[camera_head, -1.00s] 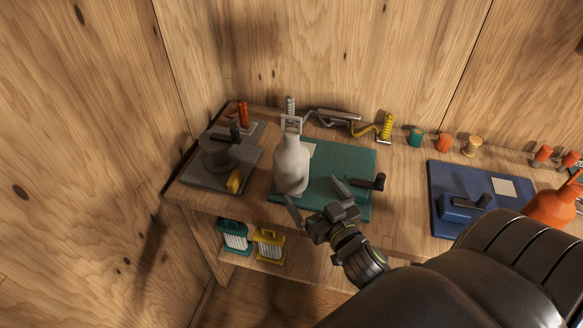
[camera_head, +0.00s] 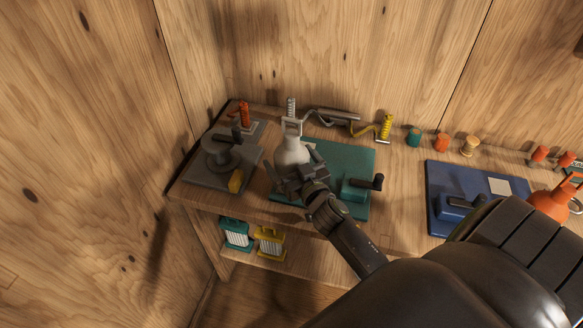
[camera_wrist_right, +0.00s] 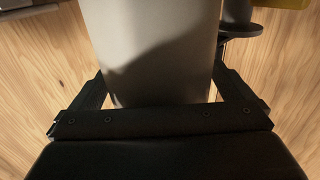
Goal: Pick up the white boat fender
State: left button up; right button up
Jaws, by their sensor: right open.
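The white boat fender (camera_head: 292,149) stands upright on the bench, at the left edge of the green board. Its neck and top loop show in the head view, and my gripper hides its lower body. My right gripper (camera_head: 288,184) is at the fender's near side, open. In the right wrist view the fender's pale body (camera_wrist_right: 152,50) fills the middle, between the two fingers of the open gripper (camera_wrist_right: 160,90). I cannot tell whether the fingers touch it. My left gripper is not in view.
The green board (camera_head: 345,160) lies under and right of the fender. A blue board (camera_head: 480,180) and an orange fender (camera_head: 549,205) are at right. Lanterns (camera_head: 270,241) stand on the lower shelf.

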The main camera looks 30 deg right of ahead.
jog(key=c, duration=1.3)
jog(key=shift+r, duration=0.15)
